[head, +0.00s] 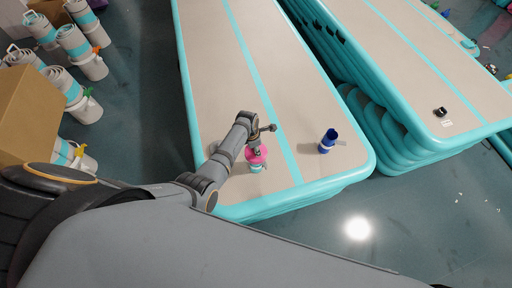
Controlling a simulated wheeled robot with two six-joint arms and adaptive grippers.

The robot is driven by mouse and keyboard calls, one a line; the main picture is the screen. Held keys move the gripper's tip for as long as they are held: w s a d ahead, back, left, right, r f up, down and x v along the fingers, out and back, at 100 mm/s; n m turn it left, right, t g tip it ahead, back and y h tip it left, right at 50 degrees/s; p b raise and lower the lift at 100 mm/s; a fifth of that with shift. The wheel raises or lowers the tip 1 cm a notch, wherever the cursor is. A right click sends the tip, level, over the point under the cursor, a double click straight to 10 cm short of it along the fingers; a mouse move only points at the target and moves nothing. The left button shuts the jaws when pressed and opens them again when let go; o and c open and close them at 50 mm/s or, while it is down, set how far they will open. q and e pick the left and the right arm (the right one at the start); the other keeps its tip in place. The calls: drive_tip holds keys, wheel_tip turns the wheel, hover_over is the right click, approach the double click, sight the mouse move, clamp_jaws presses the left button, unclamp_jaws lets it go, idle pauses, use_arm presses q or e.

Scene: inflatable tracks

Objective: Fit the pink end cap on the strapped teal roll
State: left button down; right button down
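The pink end cap (261,159) is on the beige top of the near inflatable track, right below my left gripper (257,149). The gripper points down, and its fingertips overlap the middle of the cap. A small teal and pale piece (256,169), which looks like the strapped teal roll, shows directly below the cap. Cap and roll look lined up, but I cannot tell whether they touch or how far the cap sits on. The fingers are too small to show whether they grip the cap. My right gripper is out of view.
A dark blue cylinder with a pale band (328,141) stands to the right on the same track (215,60). Another stacked track (400,60) lies further right. Several white rolls (75,42) and a cardboard box (30,112) stand at left. The track's far part is clear.

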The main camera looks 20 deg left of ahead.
use_arm(q)
drive_tip(key=shift+f+b, duration=0.55)
drive_tip(key=shift+f, duration=0.25)
drive_tip(key=c, duration=0.8)
unclamp_jaws()
wheel_tip(320, 180, up, 5)
drive_tip(key=p, duration=0.5)
drive_tip(key=shift+r, duration=1)
